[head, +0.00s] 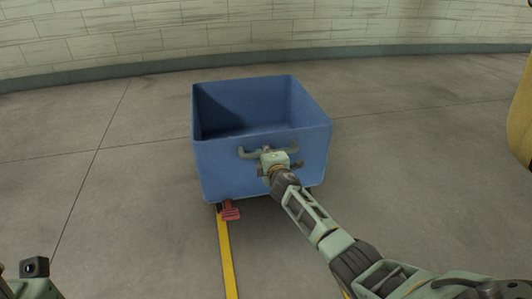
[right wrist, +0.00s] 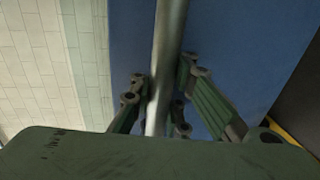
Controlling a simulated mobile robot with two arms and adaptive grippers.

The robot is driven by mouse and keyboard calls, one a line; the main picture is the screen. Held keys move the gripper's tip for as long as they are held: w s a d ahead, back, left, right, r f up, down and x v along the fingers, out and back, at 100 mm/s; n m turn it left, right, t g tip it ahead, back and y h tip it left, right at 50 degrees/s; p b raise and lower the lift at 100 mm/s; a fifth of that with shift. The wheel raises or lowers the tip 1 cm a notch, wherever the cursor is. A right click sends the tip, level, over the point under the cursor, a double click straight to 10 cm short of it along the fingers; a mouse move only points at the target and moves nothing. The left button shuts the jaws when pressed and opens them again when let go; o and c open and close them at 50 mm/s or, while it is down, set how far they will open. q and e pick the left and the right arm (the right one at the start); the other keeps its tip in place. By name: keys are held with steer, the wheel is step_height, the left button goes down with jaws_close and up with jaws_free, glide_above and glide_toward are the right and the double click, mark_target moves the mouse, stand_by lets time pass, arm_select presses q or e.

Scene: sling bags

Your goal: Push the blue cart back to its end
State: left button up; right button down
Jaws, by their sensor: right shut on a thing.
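The blue cart (head: 262,165) stands upright on the floor in the middle of the head view, and its open tub looks empty. A grey bar handle (head: 249,154) runs across its near face. My right gripper (head: 272,160) is at this handle and shut on it. In the right wrist view the fingers (right wrist: 160,103) sit on both sides of the metal handle bar (right wrist: 168,50), with the blue cart wall (right wrist: 240,40) behind. A red pedal (head: 230,211) shows under the cart's near edge. My left gripper is not in view.
A yellow floor line (head: 227,255) runs from the near edge to under the cart. A pale block wall (head: 150,35) with a dark base closes off the back. A yellow object (head: 521,120) stands at the right edge. Floor around the cart is clear.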

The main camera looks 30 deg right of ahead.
steer(key=shift+w+r, duration=0.15)
steer(key=shift+r, duration=0.25)
steer(key=c, duration=2)
jaws_free()
steer(key=o, duration=0.4)
steer(key=shift+c, duration=0.2)
steer(key=shift+f, duration=0.2)
steer(key=shift+s, duration=0.2)
steer(key=v, duration=1.2)
